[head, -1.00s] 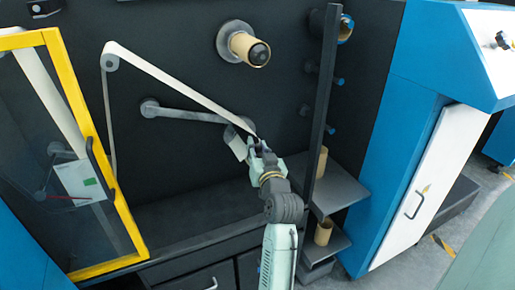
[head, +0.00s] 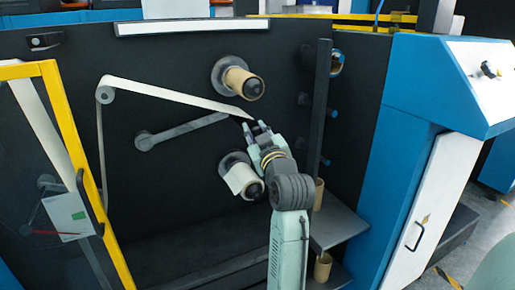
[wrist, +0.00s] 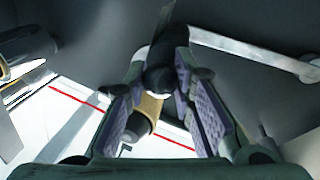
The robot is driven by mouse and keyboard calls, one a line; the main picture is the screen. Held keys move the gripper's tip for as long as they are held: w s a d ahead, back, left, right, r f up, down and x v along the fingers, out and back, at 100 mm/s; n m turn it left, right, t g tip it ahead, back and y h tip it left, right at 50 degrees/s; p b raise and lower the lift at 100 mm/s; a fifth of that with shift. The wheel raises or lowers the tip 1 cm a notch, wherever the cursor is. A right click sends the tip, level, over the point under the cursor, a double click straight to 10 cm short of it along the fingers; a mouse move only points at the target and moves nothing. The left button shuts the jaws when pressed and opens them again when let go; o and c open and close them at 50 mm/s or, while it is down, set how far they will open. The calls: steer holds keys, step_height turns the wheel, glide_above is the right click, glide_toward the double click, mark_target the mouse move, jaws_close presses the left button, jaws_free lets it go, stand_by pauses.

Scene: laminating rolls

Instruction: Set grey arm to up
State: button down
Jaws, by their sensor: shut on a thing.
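The grey arm (head: 185,130) is a bar on the dark machine face, tilted up to the right from its pivot (head: 146,142) in the head view. It also shows in the wrist view (wrist: 245,48), at the upper right. My gripper (head: 256,126) is at its right end, shut on a dark end piece (wrist: 160,76) seen between the pads. The exact contact is partly hidden. A white web (head: 170,95) runs from a small roller (head: 104,95) to this end.
A tan roll core (head: 243,84) is above my gripper and a white roll (head: 241,178) below it. A dark upright post (head: 321,110) stands close on the right. A yellow-framed door (head: 85,150) is at the left.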

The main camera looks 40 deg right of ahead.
steer(key=shift+a+r+n, duration=0.2)
steer(key=shift+r+n, duration=0.2)
steer(key=shift+r, duration=0.55)
steer(key=c, duration=1.3)
jaws_free()
steer(key=shift+c, duration=0.2)
steer(key=v, duration=1.2)
steer(key=shift+f, duration=0.1)
